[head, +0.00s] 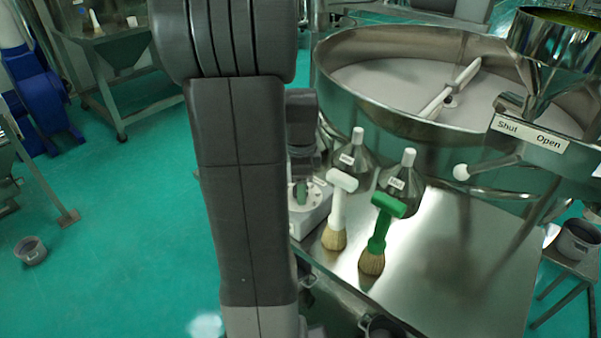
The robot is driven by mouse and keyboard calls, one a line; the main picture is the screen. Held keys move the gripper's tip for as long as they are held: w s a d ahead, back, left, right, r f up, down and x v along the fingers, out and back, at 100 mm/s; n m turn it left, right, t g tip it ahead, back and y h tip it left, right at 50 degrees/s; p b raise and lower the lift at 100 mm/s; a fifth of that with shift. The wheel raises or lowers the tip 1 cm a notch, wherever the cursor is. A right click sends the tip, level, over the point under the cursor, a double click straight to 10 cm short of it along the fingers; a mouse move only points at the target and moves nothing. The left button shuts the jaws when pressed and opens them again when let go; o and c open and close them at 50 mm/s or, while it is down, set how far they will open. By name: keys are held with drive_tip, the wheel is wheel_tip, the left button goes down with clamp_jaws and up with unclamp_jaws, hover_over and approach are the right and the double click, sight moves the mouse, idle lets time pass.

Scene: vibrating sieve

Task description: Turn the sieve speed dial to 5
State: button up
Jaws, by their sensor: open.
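The white control box (312,212) stands at the left edge of the steel sieve table, partly behind my arm. A small green upright knob (301,193), which looks like the speed dial, shows on its top. The dial's numbers are too small to read. My gripper (302,168) shows only as a dark shape just above the knob, beside my arm link. It is open; its fingertips are mostly hidden, and I cannot tell whether they touch the knob. The round steel sieve (345,84) holds pale powder and a white bar.
A white-handled brush (338,205) and a green-handled brush (382,225) stand on the steel table (455,270), close right of the box. Two steel cone-shaped vessels with white tops stand behind them. A Shut/Open lever (490,165) is at right.

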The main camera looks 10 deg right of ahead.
wheel_tip(320, 180, up, 14)
drive_tip(key=shift+f, duration=0.2)
idle(0.4)
wheel_tip(320, 180, down, 14)
drive_tip(key=shift+r, duration=0.1)
idle(0.4)
